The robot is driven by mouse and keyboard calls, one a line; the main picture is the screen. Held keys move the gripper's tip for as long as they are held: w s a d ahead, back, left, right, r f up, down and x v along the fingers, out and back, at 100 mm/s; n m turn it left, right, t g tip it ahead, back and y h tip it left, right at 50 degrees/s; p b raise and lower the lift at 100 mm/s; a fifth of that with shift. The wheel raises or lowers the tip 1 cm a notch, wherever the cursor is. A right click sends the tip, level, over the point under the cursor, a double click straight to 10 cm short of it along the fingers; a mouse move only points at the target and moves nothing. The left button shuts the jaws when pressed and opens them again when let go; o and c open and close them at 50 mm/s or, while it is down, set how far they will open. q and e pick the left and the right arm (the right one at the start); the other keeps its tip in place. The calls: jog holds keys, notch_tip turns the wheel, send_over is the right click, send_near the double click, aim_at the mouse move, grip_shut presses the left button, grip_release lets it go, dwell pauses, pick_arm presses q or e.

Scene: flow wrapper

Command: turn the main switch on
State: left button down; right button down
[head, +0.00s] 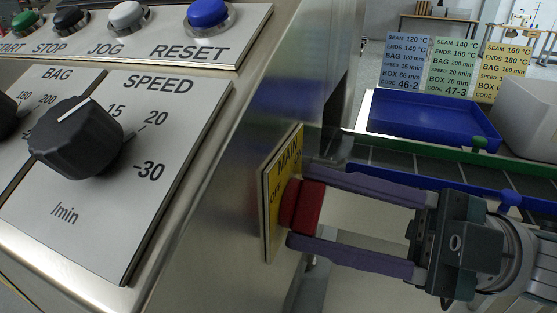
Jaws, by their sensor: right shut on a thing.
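The main switch is a red knob (303,206) on a yellow plate (268,192) on the side of the machine cabinet. My right gripper (305,208) comes in from the right. Its two purple fingers lie above and below the red knob, shut on it. The knob's pointing direction is hard to tell from this angle, and part of the plate is hidden behind the knob and fingers. My left gripper is not in view.
The front panel has a black speed knob (76,137) and several push buttons, including a blue reset button (208,13). Behind my right gripper are a conveyor (400,163), a blue tray (425,122) and three setting cards, including a green one (453,66).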

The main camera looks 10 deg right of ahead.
dwell(0.3)
jog(key=shift+c, duration=1.6)
grip_release()
jog(key=b+v, duration=0.2)
jog(key=v, duration=0.5)
jog(key=shift+d, duration=0.25)
jog(key=shift+s, duration=0.1)
